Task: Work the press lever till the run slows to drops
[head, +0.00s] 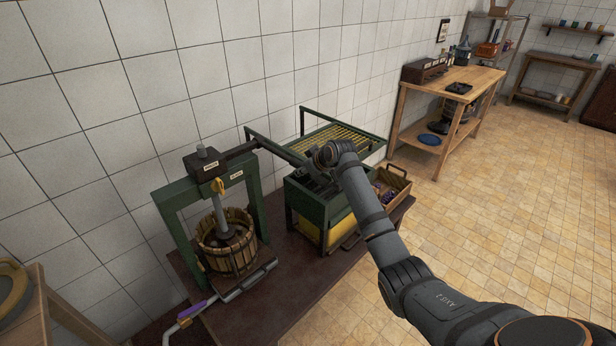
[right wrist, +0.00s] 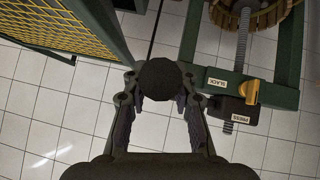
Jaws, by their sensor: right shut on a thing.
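The press has a green frame (head: 254,190) with a slatted wooden basket (head: 228,256) and a metal screw (head: 221,215). Its dark lever (head: 268,143) reaches right from the head to my right gripper (head: 318,160). In the right wrist view my right gripper (right wrist: 160,98) is shut on the lever's dark round end (right wrist: 160,76). A yellow catch (head: 217,186) sits on the press head; the labels SLACK (right wrist: 217,82) and PRESS (right wrist: 241,117) show beside it in the wrist view. A pipe (head: 250,280) and purple-handled tap (head: 192,310) are in front. No flow is discernible. My left gripper is out of view.
A green-framed unit with a yellow grid (head: 335,140) stands right of the press, close under my right arm. A wooden crate (head: 398,178) is beside it. The tiled wall is close behind. A wooden table (head: 470,76) stands farther back; the floor at right is clear.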

